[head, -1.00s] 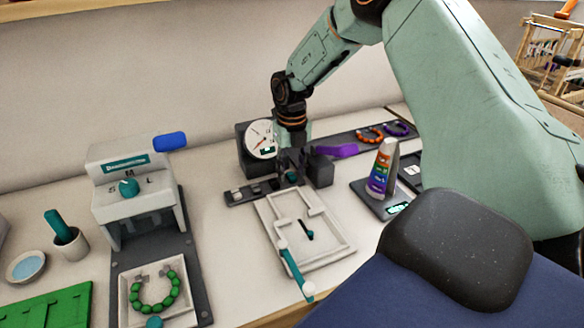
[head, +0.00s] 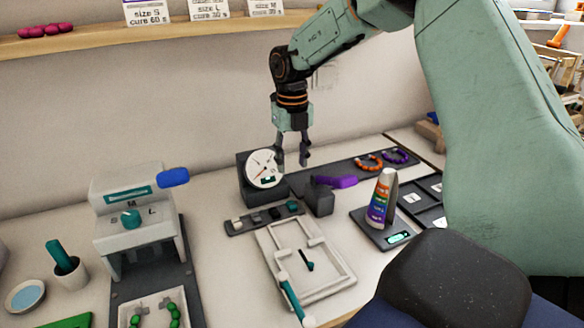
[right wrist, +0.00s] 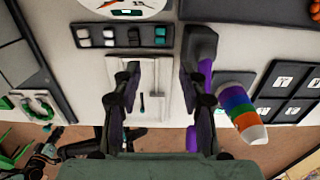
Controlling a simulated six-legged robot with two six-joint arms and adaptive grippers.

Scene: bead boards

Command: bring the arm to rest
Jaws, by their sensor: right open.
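My right gripper (head: 292,160) is open and empty in the head view, raised above the back of the table, beside and in front of the dial gauge (head: 262,168). Its two fingers point down and stand apart. In the right wrist view the fingers (right wrist: 150,105) also stand apart with nothing between them. Below it are the white tray board (head: 268,250) with a teal-handled lever and the dark strip of small blocks (head: 240,226). My left gripper does not show.
A purple-handled dark tool (head: 320,198) stands right of the strip. A striped cone (head: 382,200) stands on a scale. Orange and purple bead rings (head: 368,162) lie on a dark board behind. A white press (head: 130,220) stands left, with green beads before it. A shelf (head: 90,38) runs above.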

